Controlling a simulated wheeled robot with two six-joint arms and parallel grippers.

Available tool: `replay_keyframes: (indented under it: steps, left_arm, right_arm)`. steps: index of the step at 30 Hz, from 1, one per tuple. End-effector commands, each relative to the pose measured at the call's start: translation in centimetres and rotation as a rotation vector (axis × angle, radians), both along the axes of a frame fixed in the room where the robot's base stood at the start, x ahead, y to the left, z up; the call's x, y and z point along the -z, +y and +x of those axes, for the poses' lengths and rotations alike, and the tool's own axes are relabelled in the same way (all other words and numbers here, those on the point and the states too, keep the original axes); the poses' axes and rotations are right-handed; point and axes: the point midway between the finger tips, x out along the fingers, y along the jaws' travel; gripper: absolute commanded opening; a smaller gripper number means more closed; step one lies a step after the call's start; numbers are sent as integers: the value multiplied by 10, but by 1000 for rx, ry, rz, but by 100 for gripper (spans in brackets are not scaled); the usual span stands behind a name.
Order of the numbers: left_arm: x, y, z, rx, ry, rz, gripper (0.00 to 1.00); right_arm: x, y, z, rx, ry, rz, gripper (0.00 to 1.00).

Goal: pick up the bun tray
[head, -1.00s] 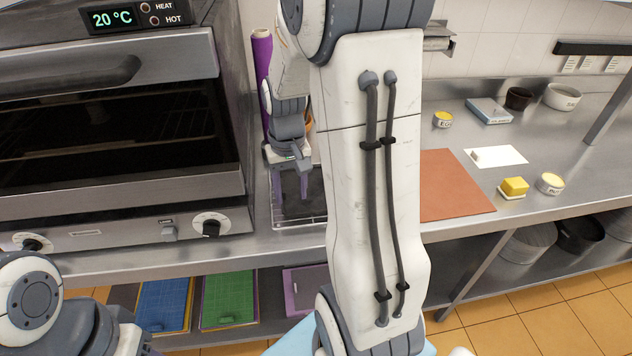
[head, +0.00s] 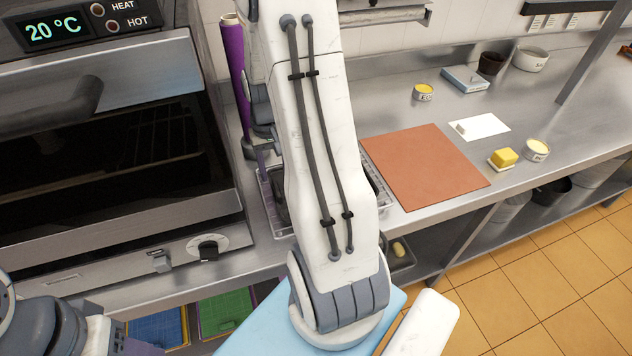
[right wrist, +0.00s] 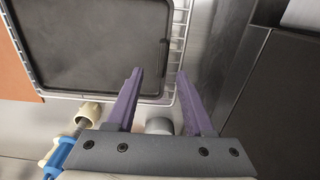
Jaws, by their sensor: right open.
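A dark, flat, rimmed tray (right wrist: 95,45) lies on a wire rack (right wrist: 172,75) in the right wrist view. It looks empty where I see it. In the head view my right arm hides most of it, and an edge of the rack (head: 377,190) shows beside the arm. A smaller dark tray with a yellowish bun-like piece (head: 399,249) sits on the lower shelf, partly behind my arm; I cannot tell which is the bun tray. My right gripper (right wrist: 159,73) is open, its purple fingers over the rack's side with nothing between them. My left gripper is out of view.
An oven (head: 100,130) stands close on the left. An orange-brown board (head: 425,165) lies on the counter to the right, with butter (head: 503,158) and small bowls beyond it.

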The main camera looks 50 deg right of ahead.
Motion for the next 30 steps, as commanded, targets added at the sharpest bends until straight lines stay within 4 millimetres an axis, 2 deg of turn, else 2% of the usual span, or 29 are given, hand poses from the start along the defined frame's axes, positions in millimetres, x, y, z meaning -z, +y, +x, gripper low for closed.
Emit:
replay_keyframes:
  steps: [7, 16, 25, 29, 30]
  left_arm:
    - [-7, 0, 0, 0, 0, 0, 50]
    - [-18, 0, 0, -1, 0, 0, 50]
    - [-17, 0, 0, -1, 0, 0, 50]
    - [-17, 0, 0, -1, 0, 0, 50]
    - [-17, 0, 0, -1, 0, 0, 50]
  right_arm:
    - [19, 2, 0, -1, 3, 2, 52]
    - [58, 3, -1, 2, 3, 2, 52]
    - [62, 2, 0, 3, -1, -1, 52]
    - [62, 2, 0, 3, -1, -1, 3]
    - [62, 2, 0, 3, -1, -1, 0]
